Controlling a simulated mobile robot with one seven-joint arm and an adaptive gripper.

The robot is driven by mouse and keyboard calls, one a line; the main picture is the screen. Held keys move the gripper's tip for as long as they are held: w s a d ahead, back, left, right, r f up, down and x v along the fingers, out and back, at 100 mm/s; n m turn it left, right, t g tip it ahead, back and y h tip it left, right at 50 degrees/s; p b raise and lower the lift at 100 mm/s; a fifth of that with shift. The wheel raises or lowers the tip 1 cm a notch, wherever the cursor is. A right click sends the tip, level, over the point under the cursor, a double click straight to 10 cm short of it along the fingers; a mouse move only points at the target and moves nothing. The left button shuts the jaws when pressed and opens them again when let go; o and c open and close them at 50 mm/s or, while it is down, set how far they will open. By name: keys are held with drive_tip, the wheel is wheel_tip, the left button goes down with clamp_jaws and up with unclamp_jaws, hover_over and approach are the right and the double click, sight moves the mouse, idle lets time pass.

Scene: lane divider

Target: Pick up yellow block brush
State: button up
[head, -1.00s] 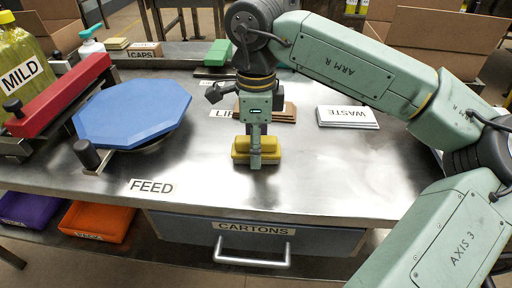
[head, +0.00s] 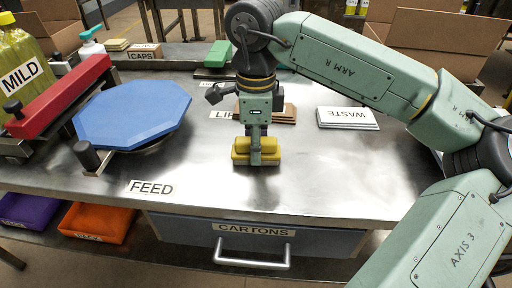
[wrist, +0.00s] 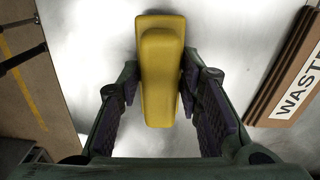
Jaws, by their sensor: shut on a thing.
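The yellow block brush (head: 241,148) is near the middle of the steel table, below my wrist. Its yellow body also fills the middle of the wrist view (wrist: 162,75). My gripper (head: 256,152) points straight down over it, with the near finger across the brush's front side. In the wrist view my gripper's two fingers (wrist: 162,92) press on the brush from both sides, and it is shut on it. The brush's underside is mostly hidden, so I cannot tell whether it touches the table.
A blue octagonal plate (head: 132,113) stands to the left. The table front (head: 310,190) is clear.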

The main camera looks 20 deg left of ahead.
drive_tip(key=shift+r, duration=0.1)
drive_tip(key=shift+r, duration=0.45)
wheel_tip(320, 180, up, 2)
drive_tip(key=shift+b, duration=0.4)
drive_tip(key=s+a+r+b, duration=0.1)
drive_tip(key=s+r+b, duration=0.1)
drive_tip(key=s, duration=1.4)
drive_tip(key=shift+a+b, duration=0.3)
drive_tip(key=shift+b, duration=0.25)
drive_tip(key=o, duration=0.6)
drive_tip(key=c, duration=0.5)
